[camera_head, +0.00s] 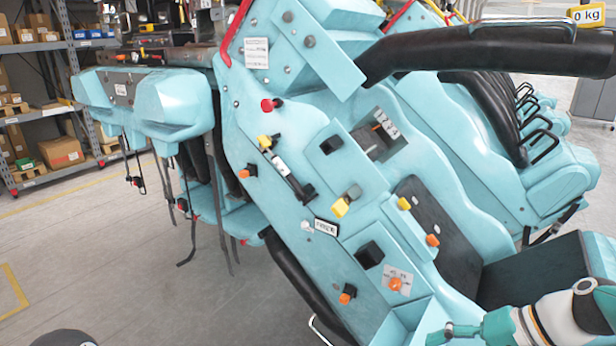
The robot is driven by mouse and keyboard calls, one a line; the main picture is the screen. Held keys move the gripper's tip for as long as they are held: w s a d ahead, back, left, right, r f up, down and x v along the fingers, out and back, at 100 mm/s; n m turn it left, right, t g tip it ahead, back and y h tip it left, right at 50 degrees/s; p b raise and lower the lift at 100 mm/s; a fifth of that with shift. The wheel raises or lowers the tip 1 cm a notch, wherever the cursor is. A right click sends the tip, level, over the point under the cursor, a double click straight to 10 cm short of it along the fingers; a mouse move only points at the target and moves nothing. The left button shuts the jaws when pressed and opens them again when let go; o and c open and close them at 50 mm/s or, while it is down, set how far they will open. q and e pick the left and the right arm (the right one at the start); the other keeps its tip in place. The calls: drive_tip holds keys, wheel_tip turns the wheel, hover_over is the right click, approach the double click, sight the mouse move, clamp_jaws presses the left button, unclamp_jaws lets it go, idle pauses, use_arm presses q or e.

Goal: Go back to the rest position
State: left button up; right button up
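The coaster train (310,130) is light teal and fills the middle and right of the head view, appearing tilted. Its side panel carries several red, yellow and orange knobs, black sockets and small white labels. My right arm comes in at the lower right, white and teal. My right gripper (446,335) is at the bottom edge, in front of the train's lower panel. Its fingers are too small and cut off to tell open from shut, and contact with the train cannot be told.
Shelves (40,100) with cardboard boxes stand at the back left. Grey floor (120,260) with yellow lines is clear at the left. Black straps hang under the train's left end. A thick black padded bar (480,50) crosses the upper right. A sign there reads 0 kg (586,14).

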drive_tip(key=s+a+f+g+h, duration=0.1)
drive_tip(key=a+f+h, duration=0.1)
drive_tip(key=f, duration=1)
drive_tip(key=s+a+f+g+h, duration=0.1)
drive_tip(key=a+f, duration=0.1)
drive_tip(key=f, duration=1)
drive_tip(key=s+a+f+n, duration=0.4)
drive_tip(key=s+a+f, duration=0.3)
drive_tip(key=s+f, duration=0.4)
drive_tip(key=shift+f+g+h, duration=0.3)
drive_tip(key=shift+f+h, duration=0.1)
drive_tip(key=shift+f, duration=0.4)
